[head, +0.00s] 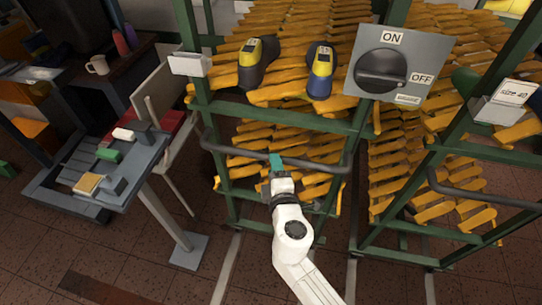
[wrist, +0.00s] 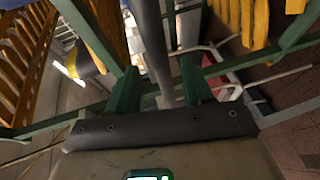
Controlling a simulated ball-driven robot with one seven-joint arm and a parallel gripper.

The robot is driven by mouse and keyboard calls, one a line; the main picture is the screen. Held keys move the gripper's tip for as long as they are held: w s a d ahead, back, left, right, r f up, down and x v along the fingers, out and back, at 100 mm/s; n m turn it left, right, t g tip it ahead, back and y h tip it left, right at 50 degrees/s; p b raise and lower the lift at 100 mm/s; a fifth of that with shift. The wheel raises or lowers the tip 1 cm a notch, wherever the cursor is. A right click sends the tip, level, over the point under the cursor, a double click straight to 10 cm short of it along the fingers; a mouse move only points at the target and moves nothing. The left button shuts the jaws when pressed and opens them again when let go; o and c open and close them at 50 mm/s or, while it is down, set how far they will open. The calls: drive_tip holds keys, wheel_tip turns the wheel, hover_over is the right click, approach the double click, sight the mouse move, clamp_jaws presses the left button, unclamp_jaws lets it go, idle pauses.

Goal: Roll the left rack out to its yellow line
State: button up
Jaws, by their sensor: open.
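The left rack (head: 222,180) is a green metal frame filled with yellow shoe lasts, in the middle of the head view. A grey bar handle (head: 325,166) runs across its front. My gripper (head: 277,161) is at the middle of this handle. In the wrist view, the grey bar (wrist: 151,45) passes between the two green fingers of my open gripper (wrist: 160,90), with a gap on either side. I cannot tell how deep the bar sits between them. I cannot make out a yellow line on the floor.
A second green rack (head: 440,178) with its own handle stands to the right. A grey ON/OFF switch panel (head: 390,65) is above, between them. A small grey table (head: 140,165) and chair stand close on the left. Pale rails (head: 227,268) run along the tiled floor, which is mostly clear in front.

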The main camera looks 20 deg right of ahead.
drive_tip(key=shift+x, duration=2.35)
drive_tip(key=shift+d, duration=0.1)
clamp_jaws()
